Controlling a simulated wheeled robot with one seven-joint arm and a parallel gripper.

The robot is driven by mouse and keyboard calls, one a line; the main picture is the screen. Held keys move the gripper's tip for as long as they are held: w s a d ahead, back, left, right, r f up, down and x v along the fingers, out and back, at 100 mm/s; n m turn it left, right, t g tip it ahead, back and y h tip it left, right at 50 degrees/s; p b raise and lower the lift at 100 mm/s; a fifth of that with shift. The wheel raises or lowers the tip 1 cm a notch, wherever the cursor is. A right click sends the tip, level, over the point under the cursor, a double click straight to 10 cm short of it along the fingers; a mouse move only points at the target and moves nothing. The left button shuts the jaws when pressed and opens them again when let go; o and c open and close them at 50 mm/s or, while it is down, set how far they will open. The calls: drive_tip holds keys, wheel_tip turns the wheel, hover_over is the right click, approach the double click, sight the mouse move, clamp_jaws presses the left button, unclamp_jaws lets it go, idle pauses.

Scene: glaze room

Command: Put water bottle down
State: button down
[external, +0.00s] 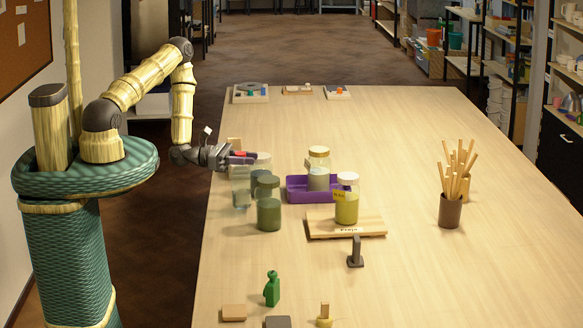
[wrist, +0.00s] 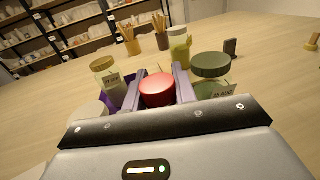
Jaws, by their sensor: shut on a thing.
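The water bottle (external: 241,188) is a clear container with a red cap (wrist: 157,90), near the left edge of the table (external: 420,270). My gripper (external: 240,158) is shut on it at the top, just around the cap. In the wrist view, the two fingers of my gripper (wrist: 158,80) stand on either side of the cap, and the body below is hidden. The bottle looks upright. I cannot tell whether its base touches the table.
Green jars (external: 268,214) stand close to the bottle's right. A purple tray (external: 292,197) with a jar is beyond them. A wooden board (external: 320,231) bears a yellowish jar (external: 347,205). Brush holders (external: 450,212) stand at right. Table between board and holders is clear.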

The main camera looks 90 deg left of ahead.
drive_tip(key=shift+f, duration=1.05)
drive_tip(key=c, duration=1.1)
unclamp_jaws()
drive_tip(key=shift+r, duration=0.1)
drive_tip(key=shift+r, duration=0.15)
drive_tip(key=b+v, duration=0.5)
drive_tip(key=v, duration=0.7)
